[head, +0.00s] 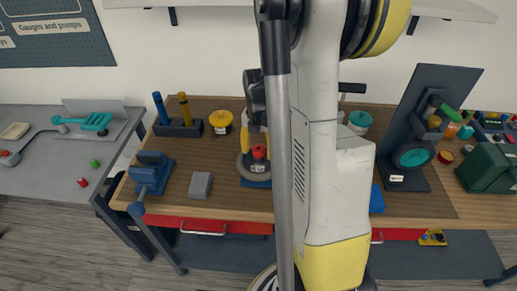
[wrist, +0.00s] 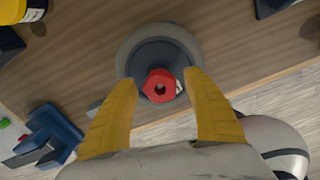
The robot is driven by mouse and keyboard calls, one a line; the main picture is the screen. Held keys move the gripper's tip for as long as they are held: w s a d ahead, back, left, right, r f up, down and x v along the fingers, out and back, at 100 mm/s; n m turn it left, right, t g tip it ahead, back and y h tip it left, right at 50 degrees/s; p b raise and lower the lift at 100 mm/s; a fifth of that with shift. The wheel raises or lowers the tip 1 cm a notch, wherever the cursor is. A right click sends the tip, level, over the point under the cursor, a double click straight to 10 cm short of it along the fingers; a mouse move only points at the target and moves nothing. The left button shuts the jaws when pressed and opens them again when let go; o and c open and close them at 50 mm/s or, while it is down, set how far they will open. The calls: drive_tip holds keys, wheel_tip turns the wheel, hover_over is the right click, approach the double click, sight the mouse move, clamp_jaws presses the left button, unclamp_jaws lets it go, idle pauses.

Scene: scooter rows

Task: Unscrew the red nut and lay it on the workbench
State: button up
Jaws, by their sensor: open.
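In the head view the red nut (head: 258,152) sits on the stand on the workbench (head: 225,170), left of my arm. Part of my gripper shows beside it, and my arm hides much of the bench's middle.
A blue vise (head: 152,172) and a grey block (head: 200,185) stand to the left. A yellow container (head: 221,121) and a holder with blue and yellow posts (head: 178,127) are behind. A dark upright panel (head: 425,115) and a green box (head: 487,168) stand at the right.

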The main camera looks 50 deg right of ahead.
sight(259, 150)
wheel_tip(259, 150, up, 12)
idle(0.4)
drive_tip(key=m+p, duration=0.1)
drive_tip(key=m, duration=2)
drive_tip(key=shift+m, duration=0.4)
drive_tip(key=shift+o, duration=0.6)
wheel_tip(259, 150, down, 12)
drive_tip(key=m+p, duration=0.3)
drive_tip(key=shift+s+r, duration=0.1)
drive_tip(key=shift+r, duration=0.15)
